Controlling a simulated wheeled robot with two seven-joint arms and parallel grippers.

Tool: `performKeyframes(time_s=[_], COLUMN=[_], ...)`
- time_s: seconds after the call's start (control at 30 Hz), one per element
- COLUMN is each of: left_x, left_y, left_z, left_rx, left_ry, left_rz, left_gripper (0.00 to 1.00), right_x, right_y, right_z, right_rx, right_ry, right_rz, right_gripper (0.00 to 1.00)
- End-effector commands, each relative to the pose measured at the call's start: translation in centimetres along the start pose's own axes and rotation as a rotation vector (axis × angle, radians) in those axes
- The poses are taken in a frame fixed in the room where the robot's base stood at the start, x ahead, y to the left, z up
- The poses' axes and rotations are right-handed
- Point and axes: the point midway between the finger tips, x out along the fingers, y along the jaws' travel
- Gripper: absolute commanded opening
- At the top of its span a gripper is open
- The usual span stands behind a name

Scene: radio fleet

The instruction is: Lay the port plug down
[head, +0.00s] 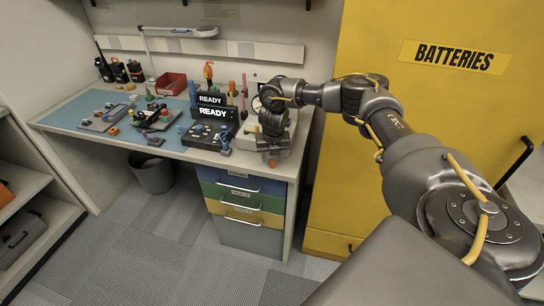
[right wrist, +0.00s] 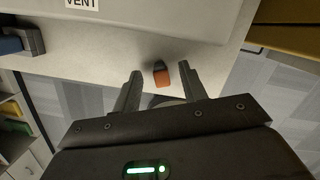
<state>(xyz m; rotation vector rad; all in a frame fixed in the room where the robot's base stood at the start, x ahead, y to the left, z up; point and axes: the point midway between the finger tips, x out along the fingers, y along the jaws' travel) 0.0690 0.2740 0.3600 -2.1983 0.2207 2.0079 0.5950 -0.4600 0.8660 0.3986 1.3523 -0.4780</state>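The port plug appears to be a small orange piece with a dark end (right wrist: 161,76). It lies on the pale bench top near the front edge in the right wrist view. In the head view a small orange spot (head: 272,163) shows just below my right gripper (head: 271,148). In the right wrist view my right gripper (right wrist: 158,82) is open. Its two fingers stand on either side of the plug, with a gap on both sides, and neither seems to touch it. My left gripper is in neither view.
The bench (head: 300,140) has a blue mat (head: 75,116) with radios and small parts. A dark device with READY displays (head: 212,112) stands left of my right gripper. A red bin (head: 170,84) is farther back. A yellow BATTERIES cabinet (head: 440,95) stands at the right.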

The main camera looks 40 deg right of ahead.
Motion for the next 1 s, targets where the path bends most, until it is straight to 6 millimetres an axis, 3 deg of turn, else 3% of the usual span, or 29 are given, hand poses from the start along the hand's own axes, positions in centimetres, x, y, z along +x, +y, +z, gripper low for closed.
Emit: performKeyframes(time_s=[0.37, 0.6, 0.8, 1.0], left_x=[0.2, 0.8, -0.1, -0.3], left_y=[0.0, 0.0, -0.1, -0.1], left_z=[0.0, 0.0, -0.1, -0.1], left_rx=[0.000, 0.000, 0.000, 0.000], left_ry=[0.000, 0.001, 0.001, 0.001], left_rz=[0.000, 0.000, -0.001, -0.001], left_gripper=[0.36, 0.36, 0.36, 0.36], right_x=[-1.0, -5.6, -9.4, -10.8], right_y=[0.0, 0.1, 0.0, 0.0], right_z=[0.0, 0.1, 0.1, 0.0], right_rx=[0.001, -0.001, -0.002, -0.001], right_ry=[0.000, -0.003, -0.003, 0.000], right_rz=[0.001, 0.003, 0.001, 0.001], right_gripper=[0.42, 0.42, 0.42, 0.42])
